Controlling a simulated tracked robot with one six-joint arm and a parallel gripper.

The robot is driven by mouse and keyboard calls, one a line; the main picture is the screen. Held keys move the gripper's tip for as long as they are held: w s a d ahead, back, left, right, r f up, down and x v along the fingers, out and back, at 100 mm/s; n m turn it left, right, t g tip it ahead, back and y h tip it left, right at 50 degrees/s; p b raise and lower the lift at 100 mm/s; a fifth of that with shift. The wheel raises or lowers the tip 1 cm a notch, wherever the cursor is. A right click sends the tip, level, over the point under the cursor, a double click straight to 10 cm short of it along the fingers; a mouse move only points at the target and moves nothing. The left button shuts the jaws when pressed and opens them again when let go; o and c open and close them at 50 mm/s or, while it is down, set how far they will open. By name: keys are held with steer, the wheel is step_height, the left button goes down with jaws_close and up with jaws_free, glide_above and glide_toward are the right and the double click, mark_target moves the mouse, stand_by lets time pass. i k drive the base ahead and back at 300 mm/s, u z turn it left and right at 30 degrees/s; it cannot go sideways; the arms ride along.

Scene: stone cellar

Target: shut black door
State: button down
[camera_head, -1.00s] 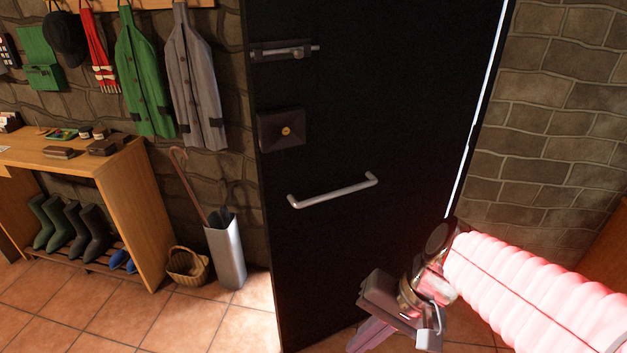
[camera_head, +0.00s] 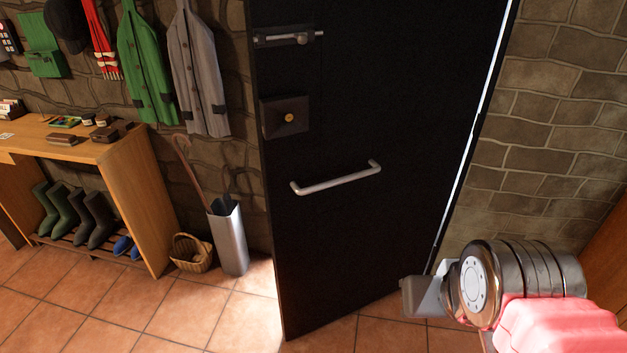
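The black door (camera_head: 390,110) stands ajar in the middle of the head view, its free edge on the left and a bright strip of light along its right edge. It carries a silver bar handle (camera_head: 336,180), a dark lock box with a brass knob (camera_head: 286,117) and a sliding bolt (camera_head: 289,37). My gripper (camera_head: 412,297) is at the lower right, low in front of the door's right part, well below and right of the handle.
A metal umbrella stand (camera_head: 229,240) and a wicker basket (camera_head: 191,253) stand left of the door. A wooden bench (camera_head: 140,190) with boots is farther left, under hanging coats (camera_head: 196,70). Tiled floor (camera_head: 170,320) is clear at front left. A stone wall (camera_head: 550,130) is at right.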

mark_target(383, 104)
steer(key=u, duration=0.6)
steer(key=k, duration=0.5)
steer(key=u, duration=0.85)
steer(key=i, duration=0.95)
